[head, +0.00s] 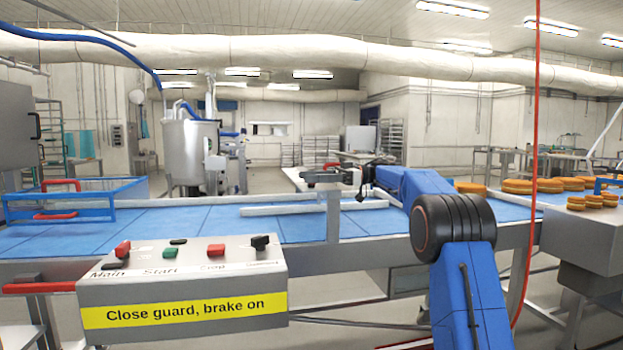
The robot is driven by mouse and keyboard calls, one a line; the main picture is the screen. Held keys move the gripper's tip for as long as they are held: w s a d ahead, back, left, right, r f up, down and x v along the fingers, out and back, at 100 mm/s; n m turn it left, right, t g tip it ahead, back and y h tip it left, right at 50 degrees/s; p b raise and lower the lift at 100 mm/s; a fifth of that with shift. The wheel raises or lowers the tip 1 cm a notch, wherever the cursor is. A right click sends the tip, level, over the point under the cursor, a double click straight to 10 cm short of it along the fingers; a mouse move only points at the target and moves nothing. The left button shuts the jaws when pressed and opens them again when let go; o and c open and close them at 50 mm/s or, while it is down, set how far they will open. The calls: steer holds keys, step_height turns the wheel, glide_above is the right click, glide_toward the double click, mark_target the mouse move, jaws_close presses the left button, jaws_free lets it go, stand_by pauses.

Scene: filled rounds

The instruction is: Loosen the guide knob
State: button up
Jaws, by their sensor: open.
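My gripper (314,178) is at the end of my blue arm, over the far side of the blue conveyor belt, pointing left. It is open, small in the picture, and nothing shows held in it. A grey upright post (333,215) stands just under it. A small red part (331,165) shows just above the gripper; it may be the guide knob, but I cannot tell for sure. Pale guide rails (283,210) run along the belt on both sides of the post. Whether the gripper touches the post or the red part cannot be told.
A grey control box (185,275) with red, green and black controls and a yellow label, "Close guard, brake on", stands in front of the belt (170,220). A blue-framed guard (75,198) is at left. Orange rounds (548,185) lie at right. A red cable (537,100) hangs at right.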

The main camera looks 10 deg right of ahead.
steer(key=d, duration=1.7)
steer(key=shift+w+d, duration=0.15)
steer(key=shift+d, duration=0.05)
